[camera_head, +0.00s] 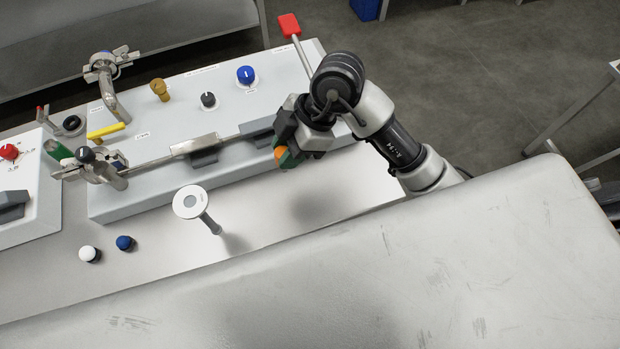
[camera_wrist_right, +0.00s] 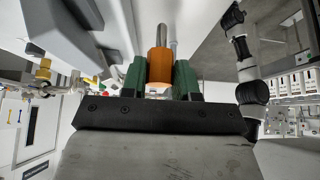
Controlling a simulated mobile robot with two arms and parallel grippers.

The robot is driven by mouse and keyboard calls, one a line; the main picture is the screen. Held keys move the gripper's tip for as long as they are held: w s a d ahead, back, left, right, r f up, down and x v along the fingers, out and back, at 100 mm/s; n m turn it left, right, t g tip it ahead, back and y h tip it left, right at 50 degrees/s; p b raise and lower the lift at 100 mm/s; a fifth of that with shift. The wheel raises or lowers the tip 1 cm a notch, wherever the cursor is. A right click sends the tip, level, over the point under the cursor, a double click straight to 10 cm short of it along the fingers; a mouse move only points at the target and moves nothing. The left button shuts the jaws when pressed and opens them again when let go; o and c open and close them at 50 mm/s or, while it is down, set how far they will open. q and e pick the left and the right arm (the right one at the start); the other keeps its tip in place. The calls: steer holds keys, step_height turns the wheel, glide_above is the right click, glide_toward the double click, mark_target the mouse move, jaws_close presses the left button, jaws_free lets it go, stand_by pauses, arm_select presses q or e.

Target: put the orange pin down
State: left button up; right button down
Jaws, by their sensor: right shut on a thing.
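My right gripper (camera_head: 288,155) hangs over the bench in front of the right end of the grey panel. Its green fingers are shut on the orange pin (camera_head: 281,152), of which only a small orange patch shows in the head view. In the right wrist view, the orange pin (camera_wrist_right: 159,65) sits between the two green fingers of the gripper (camera_wrist_right: 159,80), with a thin metal shaft pointing away from the gripper. The head view does not clearly show whether the pin touches anything. My left gripper is in neither view.
The panel (camera_head: 222,95) carries knobs, a red-ended lever (camera_head: 290,26) and metal clamps. A round-topped metal post (camera_head: 190,202), a white ball knob (camera_head: 88,253) and a blue one (camera_head: 125,243) stand in front. Bare bench (camera_head: 310,205) lies right of the post.

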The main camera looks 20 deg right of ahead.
steer(key=s+d+f, duration=0.1)
steer(key=f, duration=0.1)
steer(key=s+d+f+p, duration=0.1)
steer(key=f, duration=0.1)
steer(key=s+d+f, duration=0.1)
steer(key=s+f, duration=0.1)
steer(key=f, duration=0.1)
steer(key=shift+f, duration=0.1)
steer(key=shift+d+f, duration=0.1)
steer(key=shift+f, duration=0.05)
steer(key=c, duration=0.8)
jaws_free()
steer(key=shift+c, duration=0.2)
steer(key=v, duration=1.2)
steer(key=shift+r, duration=0.2)
